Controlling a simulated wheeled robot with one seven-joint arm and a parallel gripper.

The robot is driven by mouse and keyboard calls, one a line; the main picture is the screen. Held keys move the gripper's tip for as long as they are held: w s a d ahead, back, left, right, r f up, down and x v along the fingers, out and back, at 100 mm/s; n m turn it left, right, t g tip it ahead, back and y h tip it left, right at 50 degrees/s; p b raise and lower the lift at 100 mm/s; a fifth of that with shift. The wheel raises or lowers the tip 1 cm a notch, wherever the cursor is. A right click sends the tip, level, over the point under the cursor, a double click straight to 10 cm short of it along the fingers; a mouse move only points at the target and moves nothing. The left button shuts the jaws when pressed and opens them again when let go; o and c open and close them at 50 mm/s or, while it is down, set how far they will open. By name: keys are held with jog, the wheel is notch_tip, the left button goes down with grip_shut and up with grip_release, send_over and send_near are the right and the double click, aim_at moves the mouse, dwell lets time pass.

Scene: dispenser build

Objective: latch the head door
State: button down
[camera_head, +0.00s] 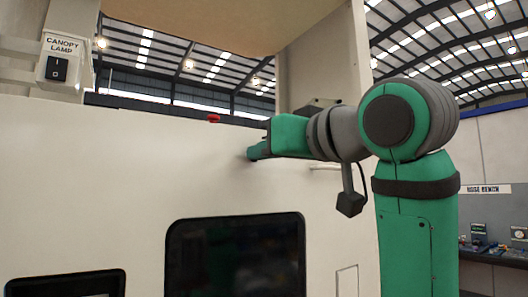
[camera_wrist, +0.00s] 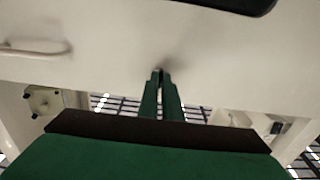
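The head door is the broad cream panel (camera_head: 110,165) that fills much of the head view. Its pale face also shows in the wrist view (camera_wrist: 210,60). My gripper (camera_head: 253,153) is at the upper part of this panel, with its green fingers pointing left. In the wrist view, the two green fingertips (camera_wrist: 160,72) lie close together against or just before the pale face, with nothing clearly held between them. A small red knob (camera_head: 214,118) sits on the panel's top edge, left of my gripper. I cannot make out whether the door is latched.
A pale bar handle (camera_head: 325,167) shows below my wrist and in the wrist view (camera_wrist: 35,47). A dark window (camera_head: 235,257) is lower on the panel. A canopy lamp switch (camera_head: 57,68) is on the left post. A bench (camera_head: 495,253) stands at far right.

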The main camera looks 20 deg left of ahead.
dwell(0.4)
jog(key=c, duration=1.9)
grip_release()
jog(key=shift+c, duration=0.2)
jog(key=v, duration=1)
jog(key=shift+s+d, duration=0.25)
jog(key=shift+d, duration=0.1)
